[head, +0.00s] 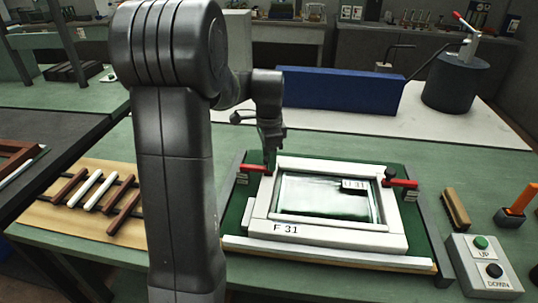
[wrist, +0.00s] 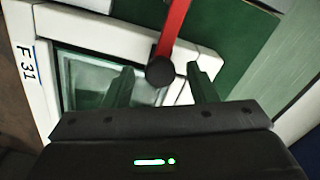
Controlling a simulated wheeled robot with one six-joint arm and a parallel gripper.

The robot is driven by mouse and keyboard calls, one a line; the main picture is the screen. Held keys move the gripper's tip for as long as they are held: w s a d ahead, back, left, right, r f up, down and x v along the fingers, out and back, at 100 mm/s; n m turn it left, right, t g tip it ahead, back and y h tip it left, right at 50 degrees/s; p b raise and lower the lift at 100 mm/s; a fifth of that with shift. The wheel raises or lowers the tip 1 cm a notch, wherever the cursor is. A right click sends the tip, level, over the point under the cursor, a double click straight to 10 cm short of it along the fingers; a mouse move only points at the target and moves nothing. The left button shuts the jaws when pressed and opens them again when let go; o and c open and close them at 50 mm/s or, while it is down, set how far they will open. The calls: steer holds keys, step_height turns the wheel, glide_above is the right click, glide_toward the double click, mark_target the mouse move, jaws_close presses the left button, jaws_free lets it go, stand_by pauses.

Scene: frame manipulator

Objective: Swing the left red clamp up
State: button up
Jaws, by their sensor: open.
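The left red clamp (head: 252,168) lies level, its red lever reaching over the left edge of the white frame (head: 340,237) marked "F 31". In the wrist view its red bar (wrist: 174,32) ends in a round black knob (wrist: 160,72). My gripper (head: 268,158) is at this clamp's frame-side end, pointing down. In the wrist view its two dark fingers stand apart (wrist: 161,76), one on each side of the knob, with gaps between. I cannot tell how far above or below the knob the fingertips are. The right red clamp (head: 403,183) lies level over the frame's right edge.
A control box (head: 490,265) with UP and DOWN buttons and a brush (head: 456,208) are at the right. Loose brown and white strips (head: 100,190) lie on a board at the left. A blue block (head: 340,90) stands behind the frame.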

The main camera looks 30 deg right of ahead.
jaws_close()
steer(key=shift+w+r, duration=0.1)
